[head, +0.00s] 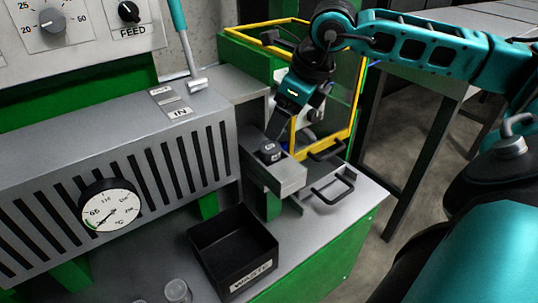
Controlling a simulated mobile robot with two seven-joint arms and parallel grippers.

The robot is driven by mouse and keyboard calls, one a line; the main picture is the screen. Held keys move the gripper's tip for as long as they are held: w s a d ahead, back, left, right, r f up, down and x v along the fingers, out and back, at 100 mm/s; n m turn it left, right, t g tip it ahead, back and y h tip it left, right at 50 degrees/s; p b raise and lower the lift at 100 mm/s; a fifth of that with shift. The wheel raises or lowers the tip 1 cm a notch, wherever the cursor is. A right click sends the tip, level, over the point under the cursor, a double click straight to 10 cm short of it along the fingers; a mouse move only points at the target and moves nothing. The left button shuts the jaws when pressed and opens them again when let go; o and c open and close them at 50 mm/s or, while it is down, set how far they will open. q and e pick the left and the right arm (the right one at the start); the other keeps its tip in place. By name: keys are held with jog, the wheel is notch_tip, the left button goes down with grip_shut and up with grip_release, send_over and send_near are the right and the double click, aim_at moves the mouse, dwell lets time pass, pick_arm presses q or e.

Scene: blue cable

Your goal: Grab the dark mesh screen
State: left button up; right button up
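My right arm comes in from the right, and its gripper (281,128) points down beside a yellow-framed guard (351,117) with dark see-through panels. I cannot tell whether these panels are the mesh screen; no other mesh screen is clearly visible. The gripper's fingers are small and dark, just above a small dark round piece (270,151) with a light label on a grey metal ledge. I cannot tell whether they touch it or how far apart they are. My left gripper is out of view.
A black bin marked WASTE (233,247) stands on the grey bench in front. A slotted grey housing with a dial gauge (110,206) fills the left. Black handles (333,189) stick out right of the ledge. Clear glassware (177,291) stands at the front edge.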

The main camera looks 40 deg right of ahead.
aim_at(270, 146)
jog(key=x, duration=0.3)
jog(key=shift+f, duration=0.15)
jog(key=x, duration=0.5)
jog(key=shift+f+b, duration=0.25)
jog(key=shift+b, duration=0.05)
jog(key=c, duration=1.2)
jog(key=shift+r, duration=0.15)
